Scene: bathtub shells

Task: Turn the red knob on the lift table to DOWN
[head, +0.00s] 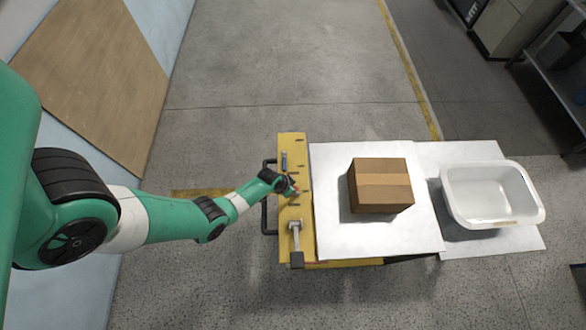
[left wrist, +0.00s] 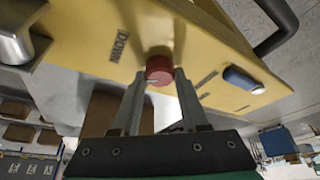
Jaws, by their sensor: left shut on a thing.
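The lift table has a yellow control panel (head: 292,148) along its left end. In the left wrist view the red knob (left wrist: 159,68) sits on this panel (left wrist: 95,50), with a thin pale mark on its face. The word "Down" (left wrist: 121,46) is printed on the panel to the left of the knob. My left gripper (left wrist: 160,74) is shut on the red knob, one finger on each side. In the head view my left gripper (head: 291,188) is at the panel and mostly hides the knob. My right gripper is not in view.
A blue switch (left wrist: 242,80) is on the panel, and a grey lever (head: 296,240) stands at its near end. A cardboard box (head: 380,185) rests on the white tabletop (head: 335,235). A white tub (head: 490,195) is at the right. A dark handle (head: 266,200) runs along the left edge.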

